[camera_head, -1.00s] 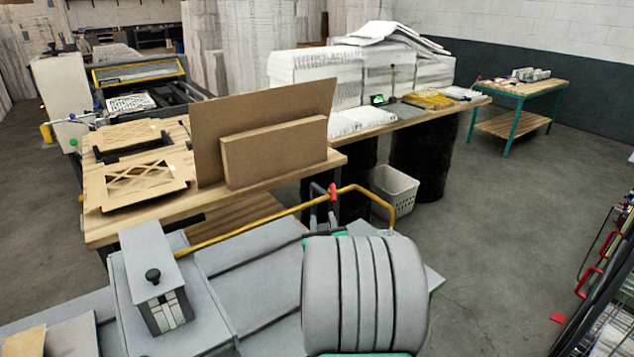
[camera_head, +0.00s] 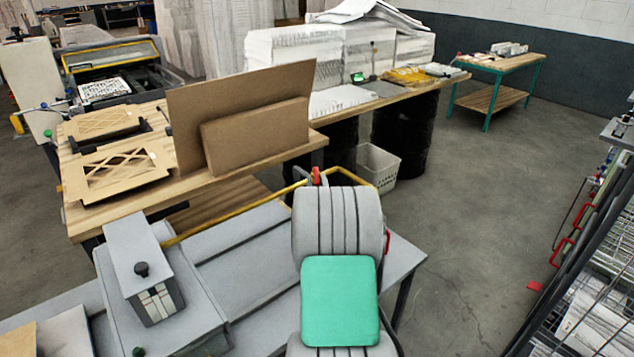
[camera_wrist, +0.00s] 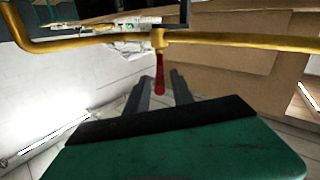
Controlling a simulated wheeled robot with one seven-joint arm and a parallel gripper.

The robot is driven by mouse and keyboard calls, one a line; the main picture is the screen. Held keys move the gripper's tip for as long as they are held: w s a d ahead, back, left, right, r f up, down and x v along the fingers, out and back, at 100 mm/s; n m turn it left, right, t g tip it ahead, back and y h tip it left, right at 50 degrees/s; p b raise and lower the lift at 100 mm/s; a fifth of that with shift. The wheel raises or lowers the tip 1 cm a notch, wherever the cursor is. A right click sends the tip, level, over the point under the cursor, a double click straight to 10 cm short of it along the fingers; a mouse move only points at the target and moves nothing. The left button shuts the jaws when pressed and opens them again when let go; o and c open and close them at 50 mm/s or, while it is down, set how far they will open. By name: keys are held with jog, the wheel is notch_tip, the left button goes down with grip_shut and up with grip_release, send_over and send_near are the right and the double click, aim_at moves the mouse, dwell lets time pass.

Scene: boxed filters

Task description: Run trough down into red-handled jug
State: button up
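I cannot make out a trough or a red-handled jug in either view. A yellow pipe (camera_head: 240,216) runs above the grey bench, with a red valve lever (camera_head: 316,176) on it. In the wrist view the yellow pipe (camera_wrist: 95,42) crosses the top and the red lever (camera_wrist: 160,75) hangs down from it. My gripper (camera_wrist: 161,88) shows two dark fingers apart, with the lever's lower end in line with the gap between them. I cannot tell whether they touch it. In the head view my grey and green arm hides the gripper.
A white basket (camera_head: 378,167) stands on the floor. A wire rack (camera_head: 590,265) is at right.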

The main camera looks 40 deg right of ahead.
grip_shut()
dwell(1.2)
